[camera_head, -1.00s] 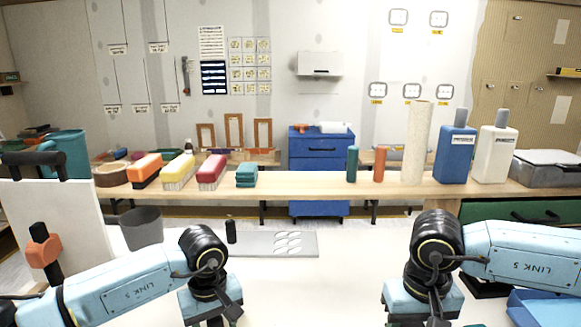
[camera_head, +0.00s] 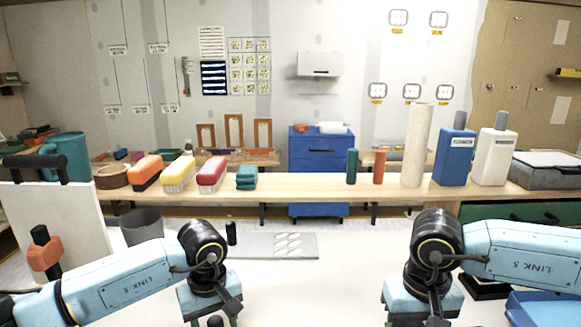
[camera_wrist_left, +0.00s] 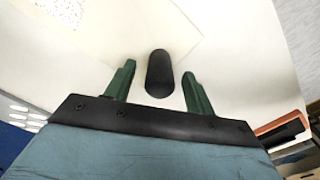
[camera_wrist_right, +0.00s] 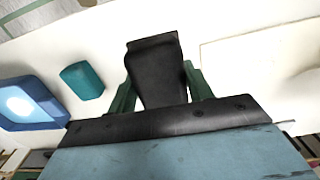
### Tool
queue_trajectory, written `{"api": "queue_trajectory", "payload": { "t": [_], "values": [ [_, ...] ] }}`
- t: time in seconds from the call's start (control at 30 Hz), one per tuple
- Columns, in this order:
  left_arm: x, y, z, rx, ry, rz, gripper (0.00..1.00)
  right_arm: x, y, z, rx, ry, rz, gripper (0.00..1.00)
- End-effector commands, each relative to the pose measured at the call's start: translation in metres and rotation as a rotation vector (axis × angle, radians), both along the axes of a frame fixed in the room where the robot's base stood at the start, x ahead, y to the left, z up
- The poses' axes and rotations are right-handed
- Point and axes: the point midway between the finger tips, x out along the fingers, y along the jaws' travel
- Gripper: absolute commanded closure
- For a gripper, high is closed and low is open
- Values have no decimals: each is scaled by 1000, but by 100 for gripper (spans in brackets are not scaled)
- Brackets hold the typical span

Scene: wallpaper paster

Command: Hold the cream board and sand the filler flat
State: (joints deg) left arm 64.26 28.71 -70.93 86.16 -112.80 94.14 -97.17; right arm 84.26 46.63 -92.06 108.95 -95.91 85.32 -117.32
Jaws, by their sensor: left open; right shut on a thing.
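The cream board (camera_wrist_left: 120,50) lies under my left gripper in the left wrist view, with a speckled patch (camera_wrist_left: 68,10), perhaps the filler, at upper left. My left gripper (camera_wrist_left: 158,80) is open, its green fingers on either side of a black rounded knob (camera_wrist_left: 159,72) and apart from it. The knob's base is hard to make out. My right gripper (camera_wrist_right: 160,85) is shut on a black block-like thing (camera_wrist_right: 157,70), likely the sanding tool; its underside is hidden. A pale board edge (camera_wrist_right: 250,55) shows to its right. In the head view both grippers are cut off at the bottom.
A teal block (camera_wrist_right: 82,80) and a blue tray (camera_wrist_right: 28,102) lie left of my right gripper. An upright white panel with an orange clamp (camera_head: 44,252) is at left.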

Motion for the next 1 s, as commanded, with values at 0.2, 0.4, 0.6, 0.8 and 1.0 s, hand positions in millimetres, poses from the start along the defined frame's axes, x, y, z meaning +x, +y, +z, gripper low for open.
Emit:
{"api": "queue_trajectory", "payload": {
  "t": [0.2, 0.4, 0.6, 0.8, 1.0],
  "values": [
    [0, 0, 0, 0, 0, 0, 46, 0, 0, 0, 0, -1, 0, 73],
    [0, 0, -5, -1, -1, 0, 46, 0, 0, -4, 0, -1, 0, 73],
    [0, 0, -15, -1, -1, 0, 46, 0, 0, -14, 0, 0, 0, 73],
    [0, 0, -19, -1, -1, 0, 46, 0, 0, -17, 0, -1, 0, 73],
    [0, 0, -18, -1, -1, 0, 52, 0, 0, -16, 0, -1, 0, 73]
  ]
}}
